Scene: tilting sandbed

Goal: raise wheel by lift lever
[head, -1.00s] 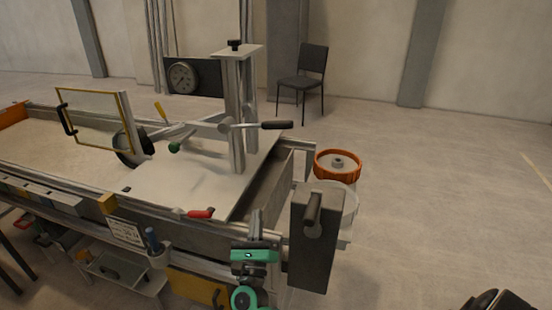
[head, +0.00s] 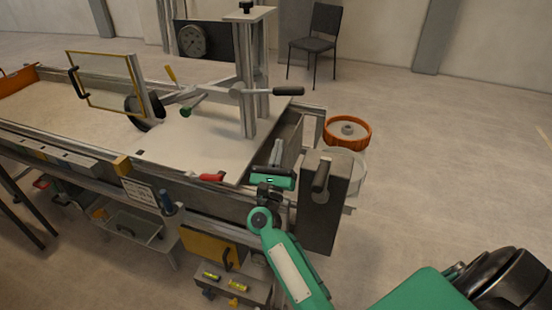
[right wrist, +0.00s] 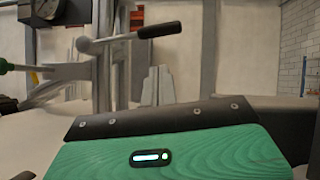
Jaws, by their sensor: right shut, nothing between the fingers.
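The dark wheel (head: 143,110) stands at the sand surface beside a yellow-framed clear panel. A lever with a black grip (head: 289,91) sticks out to the right from the post (head: 246,75) above the bed; I take it for the lift lever. In the right wrist view its black grip (right wrist: 160,29) is at the top, beyond the fingers. My right gripper (head: 276,147) is shut and empty, near the bed's right end, below and apart from the grip. In the right wrist view its fingertips (right wrist: 156,80) point up. My left gripper is not in view.
A green-knobbed lever (head: 187,111), a yellow handle (head: 170,73) and a red handle (head: 210,177) are nearby. A grey box with a crank (head: 322,205) and an orange-rimmed bucket (head: 348,131) stand at the right end. Open floor lies further right.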

